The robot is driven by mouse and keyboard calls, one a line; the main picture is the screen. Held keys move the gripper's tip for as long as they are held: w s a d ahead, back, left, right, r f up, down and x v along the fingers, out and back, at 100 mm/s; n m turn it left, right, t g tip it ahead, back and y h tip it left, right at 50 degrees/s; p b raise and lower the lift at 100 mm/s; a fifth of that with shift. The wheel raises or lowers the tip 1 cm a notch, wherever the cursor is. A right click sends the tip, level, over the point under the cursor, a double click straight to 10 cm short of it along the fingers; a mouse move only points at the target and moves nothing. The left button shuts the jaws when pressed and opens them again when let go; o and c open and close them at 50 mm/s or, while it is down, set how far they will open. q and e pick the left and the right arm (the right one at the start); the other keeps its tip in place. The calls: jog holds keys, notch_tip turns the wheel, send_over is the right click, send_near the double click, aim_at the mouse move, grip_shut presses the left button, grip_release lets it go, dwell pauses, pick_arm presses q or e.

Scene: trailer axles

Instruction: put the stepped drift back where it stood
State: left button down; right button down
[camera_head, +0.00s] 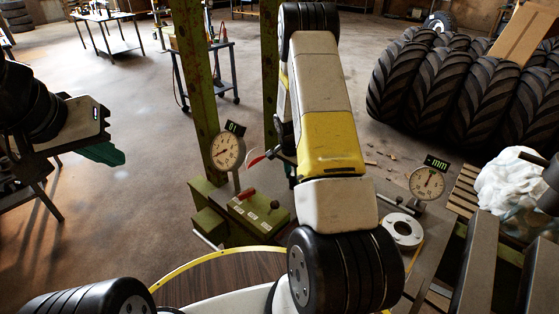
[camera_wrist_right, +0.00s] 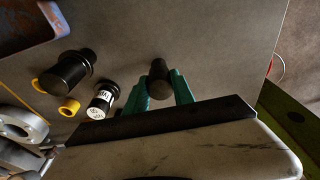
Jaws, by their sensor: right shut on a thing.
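My right gripper shows in the right wrist view (camera_wrist_right: 159,88), its two green fingers shut on a dark, round-ended cylinder, which I take to be the stepped drift (camera_wrist_right: 158,77). Its end faces the camera, so its steps and lower part are hidden. A grey bench top (camera_wrist_right: 200,45) lies beneath it; I cannot tell whether the drift touches it. In the head view my right arm hides this gripper and the drift. My left gripper (camera_head: 104,153) is at the far left, away from the bench, its fingers seen edge-on.
A black stepped cylinder (camera_wrist_right: 72,68), a black cylinder with a white label (camera_wrist_right: 102,100) and a yellow ring (camera_wrist_right: 69,107) are on the bench, left of the held piece. Two dial gauges (camera_head: 227,152) (camera_head: 427,183), a green press frame (camera_head: 193,70) and a flanged metal ring (camera_head: 403,231) surround my arm.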

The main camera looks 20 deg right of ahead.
jog(key=shift+f, duration=0.1)
jog(key=c, duration=1)
grip_release()
jog(key=r, duration=0.5)
jog(key=a+r, duration=0.1)
jog(key=r, duration=0.1)
jog(key=shift+s+r, duration=0.2)
jog(key=shift+s, duration=0.05)
